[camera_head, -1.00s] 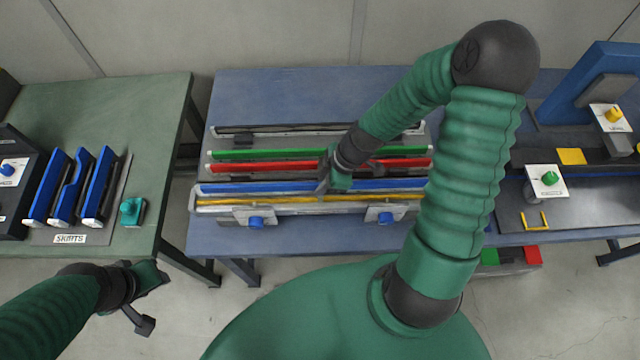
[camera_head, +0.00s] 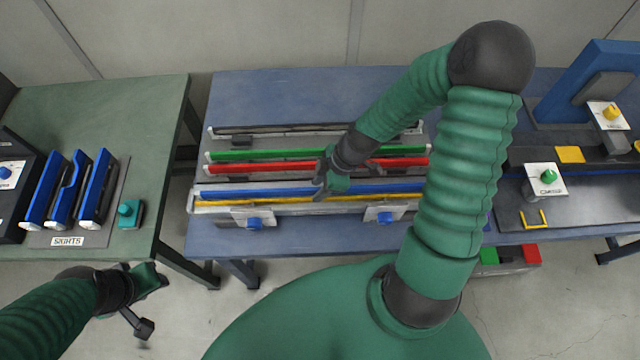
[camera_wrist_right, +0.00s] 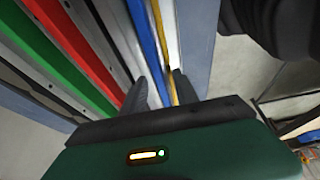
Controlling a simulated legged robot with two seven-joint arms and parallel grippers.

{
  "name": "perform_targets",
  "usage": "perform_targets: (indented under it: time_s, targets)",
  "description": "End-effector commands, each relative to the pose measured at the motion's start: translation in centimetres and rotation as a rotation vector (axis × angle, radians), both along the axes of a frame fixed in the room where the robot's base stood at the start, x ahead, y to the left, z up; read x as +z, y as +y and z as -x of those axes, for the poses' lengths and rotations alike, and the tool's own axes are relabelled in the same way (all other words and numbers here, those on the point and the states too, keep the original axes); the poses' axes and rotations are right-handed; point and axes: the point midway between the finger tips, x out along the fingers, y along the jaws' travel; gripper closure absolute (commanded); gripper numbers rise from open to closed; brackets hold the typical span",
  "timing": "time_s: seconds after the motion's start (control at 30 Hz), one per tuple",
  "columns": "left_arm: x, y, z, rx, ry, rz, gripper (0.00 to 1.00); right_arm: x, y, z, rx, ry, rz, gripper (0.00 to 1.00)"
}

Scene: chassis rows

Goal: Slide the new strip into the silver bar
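The silver bar (camera_head: 300,207) lies along the front of the blue table, with a yellow strip (camera_head: 290,201) along it. A blue strip (camera_head: 250,189) runs just behind the yellow one. I cannot tell which strip is the new one. My right gripper (camera_head: 321,190) is low over these strips, near their middle. In the right wrist view its two dark fingers (camera_wrist_right: 167,90) are slightly apart, with the yellow strip (camera_wrist_right: 160,22) running between them; contact is unclear. The blue strip (camera_wrist_right: 143,28) passes close by. My left gripper (camera_head: 148,302) is open and empty at the lower left.
Red (camera_head: 285,168) and green (camera_head: 270,154) strips lie in rows behind. White plates with blue knobs (camera_head: 254,223) stand at the bar's front edge. Blue sights (camera_head: 62,190) stand on the green table. A dark fixture with a green knob (camera_head: 548,176) is at right.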

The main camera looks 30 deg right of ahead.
Motion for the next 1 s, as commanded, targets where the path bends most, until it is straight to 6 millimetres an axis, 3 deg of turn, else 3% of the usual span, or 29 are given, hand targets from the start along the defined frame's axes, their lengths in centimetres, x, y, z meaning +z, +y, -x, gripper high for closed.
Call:
perform_targets:
  time_s: [0.17,0.63,0.8,1.0]
  targets:
    - [0.1,0.0,0.0,0.0,0.0,0.0,0.64,1.5,-0.7,0.2,-0.003,-0.003,0.003,0.64]
    - [1.9,0.0,0.0,0.0,0.0,0.0,0.64,13.4,-4.9,2.8,-0.005,-0.001,0.005,0.64]
    - [2.0,0.0,0.0,0.0,0.0,0.0,0.64,15.2,-5.5,3.2,-0.001,0.001,0.002,0.64]
    - [2.0,0.0,0.0,0.0,0.0,0.0,0.64,15.5,-5.6,3.3,0.0,0.002,-0.001,0.64]
